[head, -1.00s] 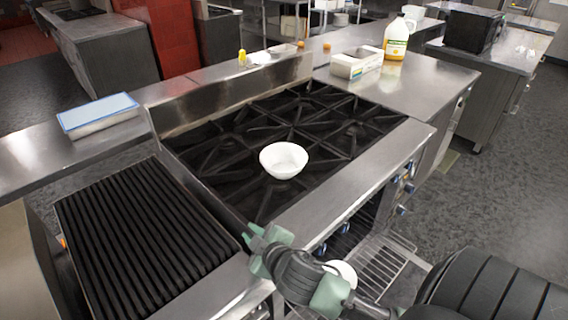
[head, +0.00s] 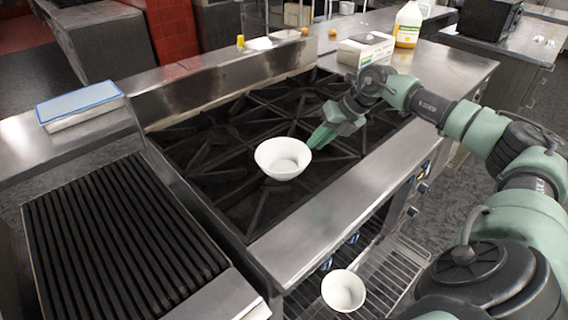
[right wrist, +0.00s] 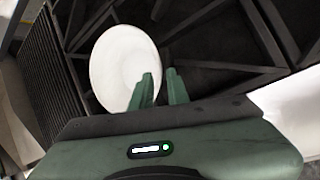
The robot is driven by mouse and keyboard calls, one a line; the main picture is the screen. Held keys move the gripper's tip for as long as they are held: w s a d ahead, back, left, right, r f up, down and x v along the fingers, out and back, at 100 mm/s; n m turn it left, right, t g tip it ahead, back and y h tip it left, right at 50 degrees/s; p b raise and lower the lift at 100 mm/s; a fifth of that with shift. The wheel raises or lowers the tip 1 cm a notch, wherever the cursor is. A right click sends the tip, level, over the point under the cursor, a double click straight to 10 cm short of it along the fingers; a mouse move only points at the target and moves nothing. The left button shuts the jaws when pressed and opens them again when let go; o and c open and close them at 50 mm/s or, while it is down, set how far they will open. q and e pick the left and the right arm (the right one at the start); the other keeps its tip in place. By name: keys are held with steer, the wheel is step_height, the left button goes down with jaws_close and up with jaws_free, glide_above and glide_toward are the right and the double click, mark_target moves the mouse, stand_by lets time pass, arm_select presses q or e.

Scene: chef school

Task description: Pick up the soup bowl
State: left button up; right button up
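A white bowl (head: 283,158) sits upright on the black stove grates. A second white bowl (head: 343,290) is lower down, by the wire rack in front of the stove. I cannot tell by looks which one is the soup bowl. My right gripper (head: 322,137) is over the grates, just right of the stove bowl, fingers pointing toward it. In the right wrist view the fingers (right wrist: 161,88) are a narrow gap apart with nothing between them. The left finger overlaps the bowl (right wrist: 122,68) there; contact is unclear. My left gripper is not in view.
A ribbed grill (head: 125,235) lies left of the stove. A metal backsplash (head: 225,85) rises behind the grates. A blue-lidded container (head: 80,106) is on the left counter. A white box (head: 366,50) and a jug (head: 408,24) stand at the back right.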

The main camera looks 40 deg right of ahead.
mark_target(303, 153)
steer(key=p+x, duration=0.2)
steer(key=x, duration=0.4)
steer(key=shift+w+a+f+p, duration=0.15)
steer(key=shift+w+a+p, duration=0.1)
steer(key=shift+p, duration=0.15)
steer(key=shift+w+a+f, duration=0.1)
steer(key=shift+w+f, duration=0.05)
steer(key=shift+f, duration=0.2)
jaws_close()
steer(key=shift+r, duration=0.1)
stand_by(0.6)
